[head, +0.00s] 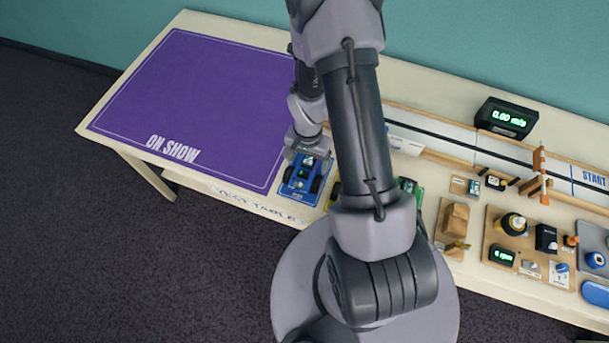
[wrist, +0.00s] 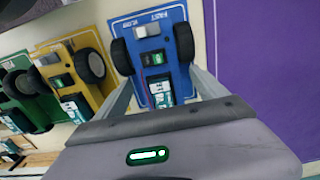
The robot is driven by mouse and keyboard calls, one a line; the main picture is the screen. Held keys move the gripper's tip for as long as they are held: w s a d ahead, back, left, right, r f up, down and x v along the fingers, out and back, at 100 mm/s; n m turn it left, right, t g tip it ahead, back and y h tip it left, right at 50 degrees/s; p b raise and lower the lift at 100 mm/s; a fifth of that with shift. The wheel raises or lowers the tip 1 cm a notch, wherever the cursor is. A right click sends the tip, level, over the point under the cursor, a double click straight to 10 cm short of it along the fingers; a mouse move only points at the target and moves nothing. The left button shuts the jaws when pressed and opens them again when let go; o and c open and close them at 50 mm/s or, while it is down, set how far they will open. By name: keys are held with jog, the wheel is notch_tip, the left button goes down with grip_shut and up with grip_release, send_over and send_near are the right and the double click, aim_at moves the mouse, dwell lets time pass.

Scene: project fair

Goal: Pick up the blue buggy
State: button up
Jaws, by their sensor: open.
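The blue buggy (head: 302,174) sits on a blue card on the table, just right of the purple mat in the head view. In the wrist view the blue buggy (wrist: 152,60) has black wheels, a grey block and a small green display on top. My gripper (head: 307,150) is above the buggy's far end in the head view. In the wrist view my gripper (wrist: 160,90) is open, with one finger on each side of the buggy's narrow body, behind the wheels. I cannot tell whether the fingers touch it.
A yellow buggy (wrist: 75,70) stands close beside the blue one, with a green buggy (wrist: 28,100) beyond it. The purple mat (head: 210,100) marked ON SHOW is bare. A track (head: 440,135) with a speed display (head: 507,118) runs along the back.

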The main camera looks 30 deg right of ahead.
jog(key=shift+f, duration=0.75)
jog(key=shift+r, duration=0.1)
jog(key=shift+c, duration=0.2)
jog(key=c, duration=1.2)
